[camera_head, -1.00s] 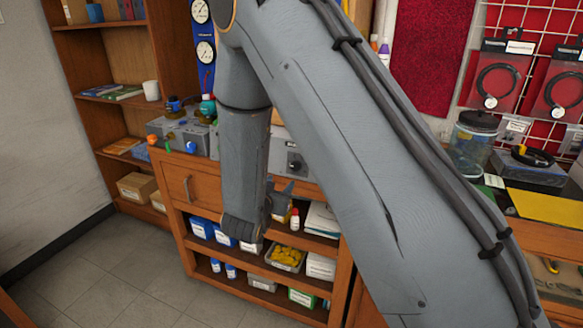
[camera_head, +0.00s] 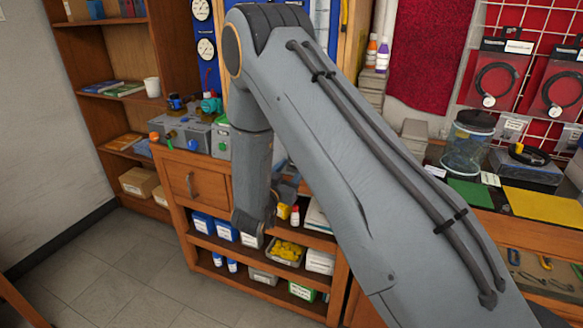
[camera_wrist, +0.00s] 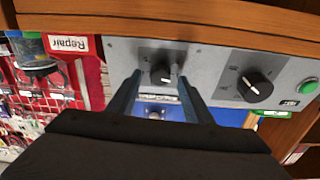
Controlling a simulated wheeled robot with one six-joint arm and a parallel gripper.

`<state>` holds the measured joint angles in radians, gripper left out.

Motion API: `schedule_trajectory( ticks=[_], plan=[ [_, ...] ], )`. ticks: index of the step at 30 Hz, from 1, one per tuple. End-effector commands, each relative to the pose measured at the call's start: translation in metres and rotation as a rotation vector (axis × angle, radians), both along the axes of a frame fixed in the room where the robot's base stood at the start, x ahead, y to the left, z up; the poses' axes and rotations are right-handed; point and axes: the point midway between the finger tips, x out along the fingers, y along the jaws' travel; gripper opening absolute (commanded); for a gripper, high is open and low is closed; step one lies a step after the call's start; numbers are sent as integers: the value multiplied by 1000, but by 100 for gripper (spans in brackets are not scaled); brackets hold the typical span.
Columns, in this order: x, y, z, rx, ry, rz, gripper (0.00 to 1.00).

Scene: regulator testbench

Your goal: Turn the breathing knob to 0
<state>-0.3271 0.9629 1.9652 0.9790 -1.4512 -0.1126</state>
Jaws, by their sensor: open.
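In the wrist view a grey control panel (camera_wrist: 215,70) carries two black knobs. The smaller knob (camera_wrist: 161,73) appears between my fingertips, with a small label under it that is too small to read. I cannot tell from the lettering which is the breathing knob. My gripper (camera_wrist: 158,80) is open, one finger on each side of the smaller knob; contact cannot be made out. In the head view my arm hides the panel and most of my gripper.
A green button (camera_wrist: 307,86) sits at the panel's right end. A wooden edge (camera_wrist: 200,22) runs along the panel. In the head view a grey box with teal and blue fittings (camera_head: 190,133) stands on the bench left of my arm; shelves with bins (camera_head: 286,252) lie below.

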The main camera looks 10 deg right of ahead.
Motion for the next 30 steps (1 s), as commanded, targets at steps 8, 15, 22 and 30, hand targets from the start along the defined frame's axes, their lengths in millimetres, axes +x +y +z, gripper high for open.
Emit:
schedule_trajectory(
  ticks=[8, 15, 22, 30],
  plan=[
    [1, -1, 0, 0, 0, 0, 45],
    [1, -1, 0, 1, 1, 0, 5],
    [1, -1, 0, -12, 10, 4, 5],
    [1, -1, 0, -106, 78, 28, 5]
  ],
)
